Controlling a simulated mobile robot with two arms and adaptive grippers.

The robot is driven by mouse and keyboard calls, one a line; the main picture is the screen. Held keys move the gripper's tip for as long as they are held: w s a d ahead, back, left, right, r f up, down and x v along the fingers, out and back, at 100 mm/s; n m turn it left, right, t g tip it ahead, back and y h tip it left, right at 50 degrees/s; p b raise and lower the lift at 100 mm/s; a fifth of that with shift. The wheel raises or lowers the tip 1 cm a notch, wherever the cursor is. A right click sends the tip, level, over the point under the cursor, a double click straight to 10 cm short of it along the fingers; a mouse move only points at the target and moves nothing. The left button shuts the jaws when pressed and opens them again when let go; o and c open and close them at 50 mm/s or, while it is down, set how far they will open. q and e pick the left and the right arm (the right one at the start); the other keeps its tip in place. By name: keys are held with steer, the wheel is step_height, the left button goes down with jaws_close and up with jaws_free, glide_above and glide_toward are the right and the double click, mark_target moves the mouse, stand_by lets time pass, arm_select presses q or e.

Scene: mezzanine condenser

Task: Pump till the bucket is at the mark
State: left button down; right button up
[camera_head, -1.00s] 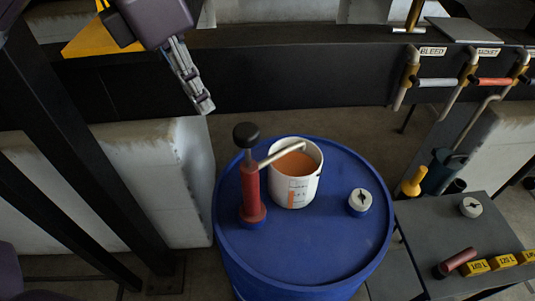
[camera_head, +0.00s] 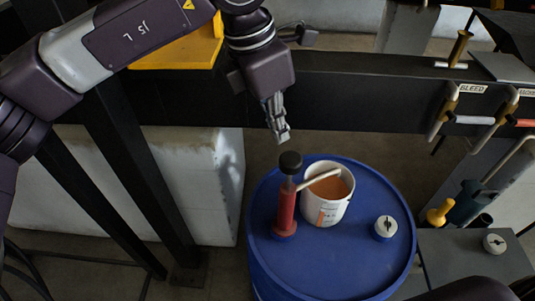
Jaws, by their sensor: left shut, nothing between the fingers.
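A red hand pump (camera_head: 285,212) with a black knob (camera_head: 290,162) stands upright on the blue drum (camera_head: 350,268). Its pale spout (camera_head: 318,180) reaches over the rim of a white bucket (camera_head: 330,212) on the drum lid. The bucket holds orange liquid, and an orange mark shows on its front wall. The liquid level against the mark cannot be read from outside. My left gripper (camera_head: 283,136) is shut and empty, pointing down just above the pump knob, apparently apart from it. My right gripper is not in view; a dark shape sits at the bottom right edge.
A pale round cap (camera_head: 386,226) lies on the drum lid. A dark beam (camera_head: 370,98) runs behind the drum. At right are pipes with a BLEED label (camera_head: 472,89), a yellow-handled tool (camera_head: 440,212) and a grey table (camera_head: 455,258) with another round cap (camera_head: 494,243).

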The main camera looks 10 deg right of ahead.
mark_target(288, 158)
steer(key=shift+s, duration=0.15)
arm_select(q)
steer(key=shift+d+f, duration=0.1)
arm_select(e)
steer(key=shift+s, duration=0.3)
arm_select(q)
steer(key=shift+b+x, duration=1.15)
steer(key=shift+x, duration=2.3)
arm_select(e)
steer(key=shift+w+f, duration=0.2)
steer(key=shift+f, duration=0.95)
